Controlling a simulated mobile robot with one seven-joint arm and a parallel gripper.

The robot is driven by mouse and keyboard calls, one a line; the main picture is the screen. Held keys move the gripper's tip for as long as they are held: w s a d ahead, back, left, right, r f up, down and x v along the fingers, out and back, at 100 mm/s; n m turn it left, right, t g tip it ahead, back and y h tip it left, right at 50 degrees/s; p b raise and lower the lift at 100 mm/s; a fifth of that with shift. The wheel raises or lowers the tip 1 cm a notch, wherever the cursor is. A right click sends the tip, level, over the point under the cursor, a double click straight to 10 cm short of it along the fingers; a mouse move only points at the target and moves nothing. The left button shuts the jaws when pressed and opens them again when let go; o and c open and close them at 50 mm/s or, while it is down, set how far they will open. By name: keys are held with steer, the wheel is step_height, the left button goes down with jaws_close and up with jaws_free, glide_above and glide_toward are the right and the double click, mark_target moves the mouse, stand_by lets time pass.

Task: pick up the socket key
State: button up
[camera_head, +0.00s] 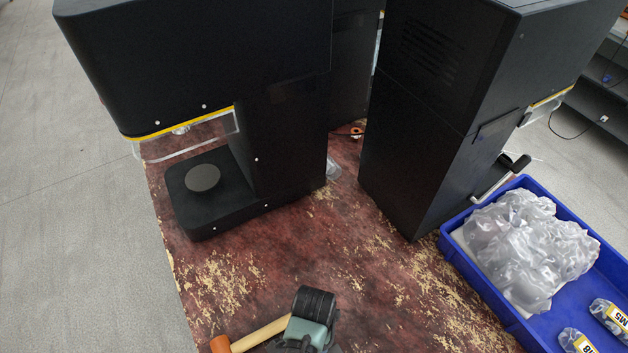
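I cannot make out a socket key for certain in the head view. A small orange and dark item (356,133) lies far back on the worktable (340,260), in the gap between the black machines, too small to identify. At the bottom edge lies a tool with a pale wooden handle and an orange end (220,344). A grey-green and black object with a ribbed black roll (315,303) is beside the handle's right end; I cannot tell what it is. My gripper is not recognisable in this view.
A black machine (200,60) with a clear guard and round plate stands left; another (440,110) with a crank handle (515,163) stands right. A blue tray (480,292) at right holds clear plastic (530,245) and labelled bags (610,315). The table's front middle is mostly clear.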

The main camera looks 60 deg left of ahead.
steer(key=shift+f, duration=0.3)
jaws_close()
stand_by(0.3)
